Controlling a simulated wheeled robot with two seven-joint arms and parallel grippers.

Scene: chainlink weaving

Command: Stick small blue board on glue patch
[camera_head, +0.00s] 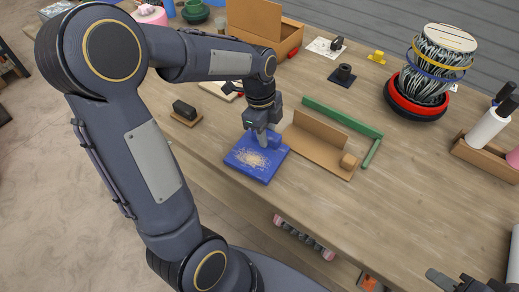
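My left gripper (264,137) points down over the back of this base. A small blue board (274,140) shows at its fingertips, and the fingers look closed on it. The board is just above or touching the base; I cannot tell which. The gripper hides part of the board. My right gripper (462,284) is at the bottom right corner, cut off by the frame and away from the base.
A brown L-shaped board (318,150) with a small block stands just right of the base, with a green strip (342,117) behind it. A black block (185,110) is to the left. A drum (440,62) on red and black rings stands back right.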

